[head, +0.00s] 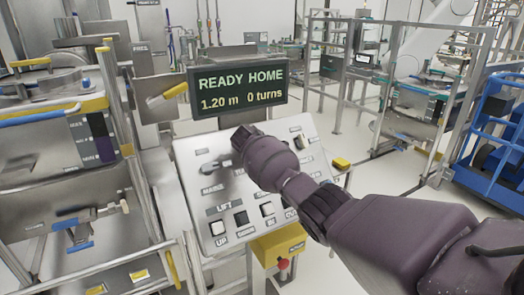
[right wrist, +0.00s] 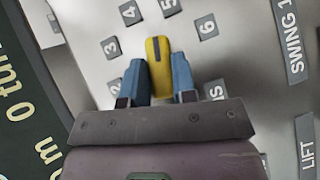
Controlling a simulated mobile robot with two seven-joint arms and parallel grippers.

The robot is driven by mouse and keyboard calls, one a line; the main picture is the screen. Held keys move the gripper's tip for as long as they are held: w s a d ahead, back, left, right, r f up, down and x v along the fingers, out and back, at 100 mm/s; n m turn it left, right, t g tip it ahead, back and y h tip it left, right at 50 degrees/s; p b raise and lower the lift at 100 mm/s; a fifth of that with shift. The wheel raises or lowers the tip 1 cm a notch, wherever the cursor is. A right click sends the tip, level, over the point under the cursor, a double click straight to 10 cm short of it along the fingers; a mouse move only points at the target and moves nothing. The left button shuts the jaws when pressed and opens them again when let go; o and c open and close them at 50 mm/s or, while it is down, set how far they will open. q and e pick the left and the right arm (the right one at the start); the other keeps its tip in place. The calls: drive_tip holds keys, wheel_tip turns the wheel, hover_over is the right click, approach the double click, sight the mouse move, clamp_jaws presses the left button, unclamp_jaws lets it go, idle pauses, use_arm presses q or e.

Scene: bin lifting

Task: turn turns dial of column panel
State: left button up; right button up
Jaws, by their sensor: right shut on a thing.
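The white column panel (head: 198,153) stands tilted in the middle of the head view, with labels such as MAINS and LIFT. In the right wrist view the yellow turns dial (right wrist: 159,70) sits among number labels 2 to 6. Its dark pointer line faces up, between 4 and 5. My right gripper (right wrist: 160,82) is shut on the dial, one blue finger on each side. In the head view my right wrist and hand (head: 245,142) cover the dial. The display (head: 238,88) above reads READY HOME, 1.20 m, 0 turns. My left gripper is not in view.
Metal frames (head: 75,150) crowd the left side. A blue frame (head: 492,140) stands at the right, with open floor (head: 345,155) before it.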

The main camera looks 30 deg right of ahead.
drive_tip(key=shift+m+g+y, duration=0.5)
drive_tip(key=shift+m+g, duration=0.2)
drive_tip(key=shift+m, duration=0.4)
drive_tip(key=o, duration=0.9)
drive_tip(key=shift+r, duration=0.15)
drive_tip(key=b+v, duration=0.1)
drive_tip(key=v, duration=0.9)
drive_tip(key=shift+a+r, duration=0.1)
drive_tip(key=shift+r, duration=0.2)
drive_tip(key=shift+m, duration=0.3)
